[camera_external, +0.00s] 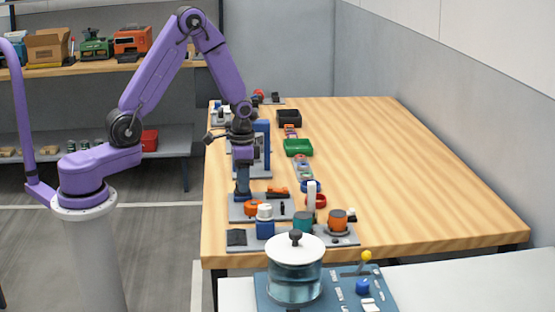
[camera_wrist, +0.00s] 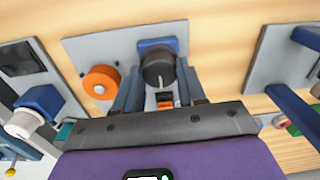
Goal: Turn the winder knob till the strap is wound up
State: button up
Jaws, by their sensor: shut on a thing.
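The winder knob (camera_wrist: 158,68) is a dark round knob with a pale mark on its side, in front of a blue block (camera_wrist: 158,43) on a grey plate (camera_wrist: 90,50). My gripper (camera_wrist: 160,75) is shut on the knob, one finger on each side in the wrist view. In the external view my gripper (camera_external: 242,192) points down at the plate (camera_external: 235,211), and the knob is hidden there. An orange roll (camera_wrist: 101,82) sits left of the knob. A small orange piece (camera_wrist: 165,100), perhaps strap, shows between the fingers. I cannot tell how much strap is wound.
A plate with a teal cup (camera_external: 303,222) and an orange-brown cup (camera_external: 337,221) lies nearer the camera. A lidded glass pot (camera_external: 295,270) stands in front. A green tray (camera_external: 298,147) and black bin (camera_external: 289,118) are farther back. The table's right side (camera_external: 420,180) is clear.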

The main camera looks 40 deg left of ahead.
dwell(0.4)
jog(key=o, duration=1.1)
jog(key=shift+c, duration=0.2)
notch_tip(320, 180, up, 17)
jog(key=shift+d+r, duration=0.2)
jog(key=shift+s, duration=0.1)
